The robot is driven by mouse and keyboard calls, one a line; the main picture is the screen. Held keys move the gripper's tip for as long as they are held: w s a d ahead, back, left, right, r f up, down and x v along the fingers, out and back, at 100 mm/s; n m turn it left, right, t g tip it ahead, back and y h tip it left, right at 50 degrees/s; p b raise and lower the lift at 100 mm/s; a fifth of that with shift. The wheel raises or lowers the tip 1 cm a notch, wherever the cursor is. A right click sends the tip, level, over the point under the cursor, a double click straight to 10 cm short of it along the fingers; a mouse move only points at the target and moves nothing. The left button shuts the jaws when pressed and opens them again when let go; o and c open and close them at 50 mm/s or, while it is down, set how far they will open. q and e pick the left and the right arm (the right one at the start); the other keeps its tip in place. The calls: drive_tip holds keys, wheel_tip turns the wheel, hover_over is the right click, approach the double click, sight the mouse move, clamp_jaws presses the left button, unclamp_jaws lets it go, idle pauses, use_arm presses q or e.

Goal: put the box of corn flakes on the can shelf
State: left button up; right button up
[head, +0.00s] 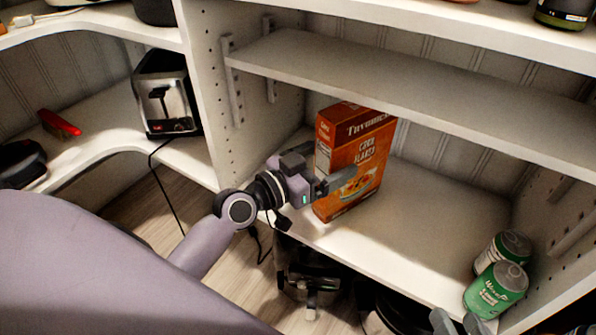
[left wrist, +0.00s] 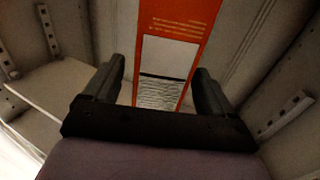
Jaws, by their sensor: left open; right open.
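The orange-red corn flakes box (head: 352,150) stands upright on the white shelf (head: 430,225), which also holds two green cans at its right end. My left gripper (head: 325,178) is open at the box's left side, with one finger in front of the box's face. In the left wrist view, the box (left wrist: 178,60) shows between and beyond the two open fingers (left wrist: 158,88); I cannot tell whether they touch it. My right gripper (head: 457,322) is open at the bottom edge, only its fingertips visible, below the cans.
The green cans (head: 497,290) (head: 505,250) stand close together. An empty upper shelf (head: 420,80) runs above the box. A side panel (head: 205,85) with bracket rails stands left of it. A toaster (head: 167,95) is further left. The shelf between box and cans is clear.

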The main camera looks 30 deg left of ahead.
use_arm(q)
drive_tip(key=v, duration=0.8)
drive_tip(key=s+d+f+n+g, duration=0.2)
drive_tip(key=s+d+f+g, duration=0.2)
drive_tip(key=d, duration=0.9)
drive_tip(key=s+f, duration=0.2)
drive_tip(key=s, duration=0.2)
drive_tip(key=shift+f, duration=0.2)
